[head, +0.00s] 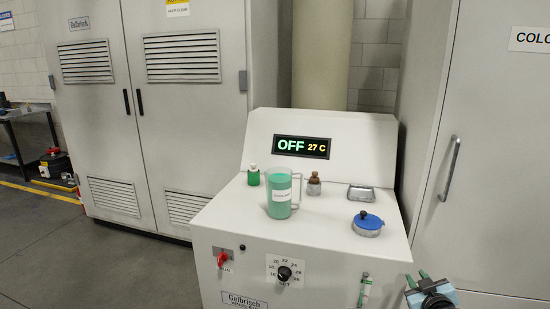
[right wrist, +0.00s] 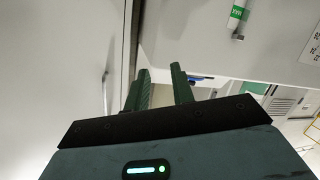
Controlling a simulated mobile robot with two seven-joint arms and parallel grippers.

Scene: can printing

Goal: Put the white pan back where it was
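I cannot pick out a clear white pan in either view. A small pale grey rectangular dish (head: 361,193) sits at the right of the white machine's (head: 225,212) top. A round pale pot with a blue lid (head: 368,221) stands in front of it. My right gripper (head: 418,278) is low at the bottom right of the head view, beside the machine's front right corner and apart from these things. In the right wrist view its two green fingers (right wrist: 160,75) are spread with nothing between them. My left gripper is not in view.
A clear jug of green liquid (head: 281,194), a green bottle (head: 253,175) and a brown-topped jar (head: 314,184) also stand on the machine. Its display (head: 301,147) reads OFF, 27 C. A tall grey cabinet (head: 490,150) stands close on the right. Open floor (head: 90,265) lies left.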

